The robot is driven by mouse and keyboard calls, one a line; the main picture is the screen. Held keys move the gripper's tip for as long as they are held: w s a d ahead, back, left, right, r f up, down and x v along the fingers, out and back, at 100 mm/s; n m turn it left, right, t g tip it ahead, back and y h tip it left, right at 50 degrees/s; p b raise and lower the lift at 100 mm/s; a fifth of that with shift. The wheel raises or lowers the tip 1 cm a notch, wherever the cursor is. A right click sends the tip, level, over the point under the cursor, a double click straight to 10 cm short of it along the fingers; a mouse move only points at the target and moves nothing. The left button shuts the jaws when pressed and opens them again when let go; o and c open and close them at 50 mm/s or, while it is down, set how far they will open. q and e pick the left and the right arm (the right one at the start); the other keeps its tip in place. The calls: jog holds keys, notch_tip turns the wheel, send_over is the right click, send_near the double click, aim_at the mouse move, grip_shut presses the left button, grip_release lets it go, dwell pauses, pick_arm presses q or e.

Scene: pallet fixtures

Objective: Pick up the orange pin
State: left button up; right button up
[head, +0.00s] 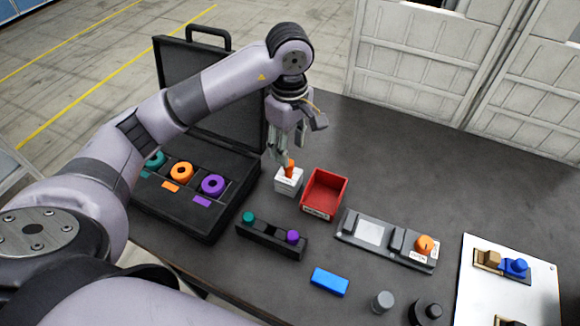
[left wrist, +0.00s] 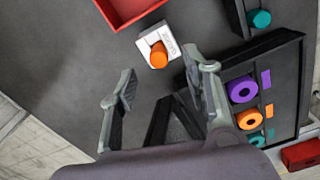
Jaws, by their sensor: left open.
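The orange pin (head: 291,168) stands upright in a small white block (head: 288,184) on the dark table, left of the red bin. It also shows in the left wrist view as an orange round top (left wrist: 158,55) on the white block (left wrist: 152,38). My left gripper (head: 281,152) hangs just above and beside the pin in the head view. In the left wrist view its fingers (left wrist: 163,85) are spread apart, with the pin ahead of the fingertips and nothing between them. My right gripper does not show.
A red bin (head: 323,196) stands close right of the white block. An open black case (head: 190,222) with teal, orange and purple rings lies to the left. A dark holder (head: 270,241) with teal and purple pins, a blue block (head: 329,282) and a grey fixture (head: 372,243) lie nearer.

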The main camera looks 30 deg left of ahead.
aim_at(289, 171)
pick_arm(q)
jog(key=shift+a+f, duration=0.1)
jog(key=shift+f, duration=0.85)
jog(key=shift+f+p, duration=0.5)
jog(key=shift+p, duration=0.15)
jog(key=f+p, duration=0.1)
jog(key=f, duration=0.1)
jog(key=f+p, duration=0.1)
jog(key=shift+w+a+f, duration=0.1)
jog(key=shift+w+f, duration=0.1)
jog(key=shift+f, duration=0.6)
grip_shut()
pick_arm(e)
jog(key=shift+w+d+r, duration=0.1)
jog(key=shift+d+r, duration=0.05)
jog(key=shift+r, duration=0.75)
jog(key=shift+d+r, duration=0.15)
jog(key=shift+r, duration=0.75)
